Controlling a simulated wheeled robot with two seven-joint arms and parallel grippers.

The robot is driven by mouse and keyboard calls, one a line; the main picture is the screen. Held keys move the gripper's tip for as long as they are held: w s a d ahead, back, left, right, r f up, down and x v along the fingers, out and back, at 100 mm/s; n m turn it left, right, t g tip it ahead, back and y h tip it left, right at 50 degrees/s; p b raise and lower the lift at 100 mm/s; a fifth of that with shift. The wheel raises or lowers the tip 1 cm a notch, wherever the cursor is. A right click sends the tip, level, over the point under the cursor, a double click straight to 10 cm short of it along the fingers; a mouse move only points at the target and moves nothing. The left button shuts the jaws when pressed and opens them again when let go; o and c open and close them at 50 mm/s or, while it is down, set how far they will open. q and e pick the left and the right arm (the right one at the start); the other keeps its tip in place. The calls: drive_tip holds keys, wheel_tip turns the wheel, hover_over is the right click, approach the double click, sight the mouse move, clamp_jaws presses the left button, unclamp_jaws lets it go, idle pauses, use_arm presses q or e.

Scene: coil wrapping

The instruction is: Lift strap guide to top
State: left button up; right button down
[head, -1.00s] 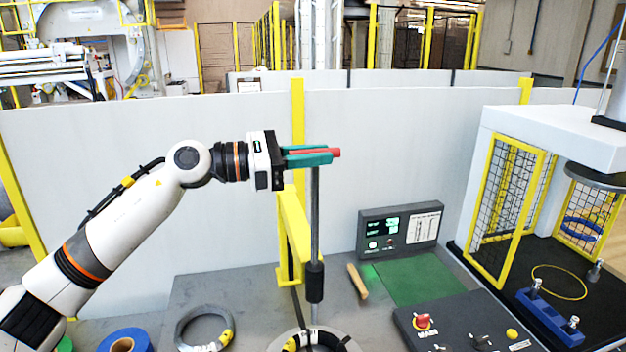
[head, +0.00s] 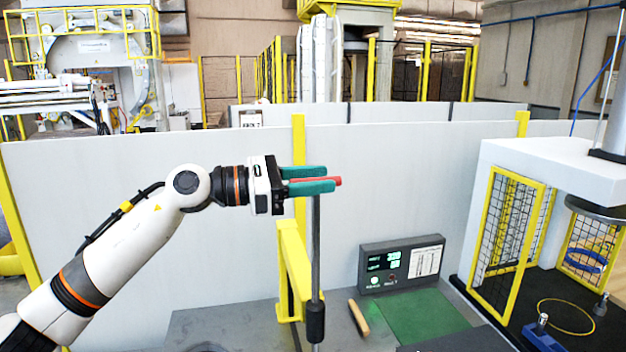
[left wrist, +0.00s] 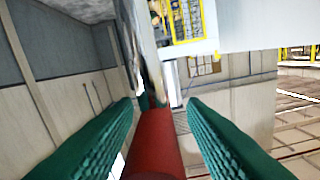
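The strap guide's red handle (head: 337,181) sticks out sideways at the top of a grey vertical rod (head: 316,250), which has a black sleeve low down. My left gripper (head: 329,179) is at the top of the rod, its teal fingers on either side of the handle. In the left wrist view the red handle (left wrist: 152,145) lies between the two spread fingers, with gaps visible beside it, so the gripper (left wrist: 160,106) is open around it. The rod's foot is below the picture. My right gripper is not in view.
A yellow post (head: 292,265) stands just left of the rod. A control box (head: 402,264) with a green display and a green mat (head: 420,317) are at right. A wooden-handled tool (head: 359,317) lies between. A caged press (head: 510,230) stands at far right.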

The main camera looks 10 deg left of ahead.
use_arm(q)
drive_tip(key=shift+a+f, duration=0.1)
drive_tip(key=shift+a, duration=0.05)
drive_tip(key=b+v, duration=0.6)
drive_tip(key=v, duration=0.5)
drive_tip(key=shift+s+a, duration=0.15)
drive_tip(key=shift+a, duration=0.2)
